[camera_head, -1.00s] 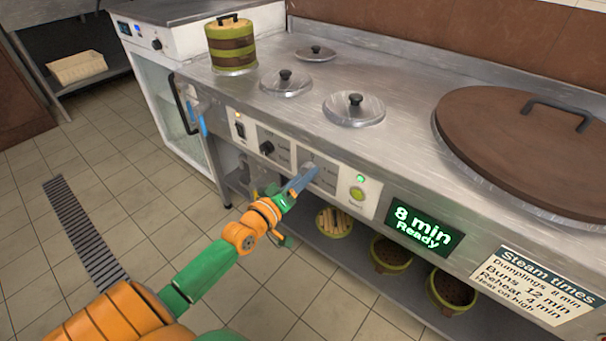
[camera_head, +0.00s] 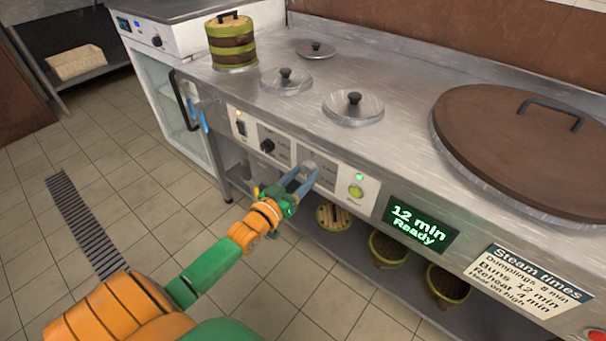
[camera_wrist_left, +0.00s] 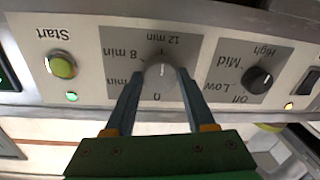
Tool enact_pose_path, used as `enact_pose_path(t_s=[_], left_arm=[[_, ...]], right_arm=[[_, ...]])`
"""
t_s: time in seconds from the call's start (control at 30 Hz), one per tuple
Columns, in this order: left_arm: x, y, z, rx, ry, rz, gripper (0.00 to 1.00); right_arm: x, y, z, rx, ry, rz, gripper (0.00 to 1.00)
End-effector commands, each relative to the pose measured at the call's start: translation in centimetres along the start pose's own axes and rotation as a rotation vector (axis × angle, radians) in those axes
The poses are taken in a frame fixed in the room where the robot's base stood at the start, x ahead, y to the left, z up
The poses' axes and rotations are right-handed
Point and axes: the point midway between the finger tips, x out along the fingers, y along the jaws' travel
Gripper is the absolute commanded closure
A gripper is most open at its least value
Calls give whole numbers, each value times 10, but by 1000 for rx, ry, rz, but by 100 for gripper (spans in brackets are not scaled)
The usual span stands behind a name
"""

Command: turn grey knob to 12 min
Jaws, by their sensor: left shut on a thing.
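The grey knob (camera_head: 309,166) is on the steamer's front panel. It also shows in the left wrist view (camera_wrist_left: 160,74), where the picture is upside down and its white mark points toward the "12 min" label. My left gripper (camera_head: 304,177) is shut on the grey knob, with one blue finger on each side of it; the fingers also show in the left wrist view (camera_wrist_left: 159,80). The display (camera_head: 417,224) reads "12 min Ready" in green. My right gripper is not in view.
A black heat knob (camera_head: 267,146) sits left of the grey knob. A green start button (camera_head: 356,191) with a lit lamp is to its right. A steam times sign (camera_head: 530,283) hangs farther right.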

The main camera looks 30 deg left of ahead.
Motion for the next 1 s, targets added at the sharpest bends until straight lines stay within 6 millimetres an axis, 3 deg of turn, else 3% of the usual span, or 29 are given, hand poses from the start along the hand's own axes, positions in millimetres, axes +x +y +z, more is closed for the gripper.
enact_pose_path(t_s=[0.43, 0.47, 0.57, 0.87, 1.0], left_arm=[[0, 0, 1, 11, -2, 0, 100], [0, 0, 1, 11, -2, 0, 42], [0, 0, 1, 11, -2, 0, 15], [-2, 0, 0, 10, -1, 0, 15], [-26, 0, -2, 9, -5, -1, 15]], right_arm=[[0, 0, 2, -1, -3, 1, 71], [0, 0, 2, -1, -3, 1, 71], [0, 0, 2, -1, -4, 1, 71], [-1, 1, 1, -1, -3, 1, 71], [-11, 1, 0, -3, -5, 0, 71]])
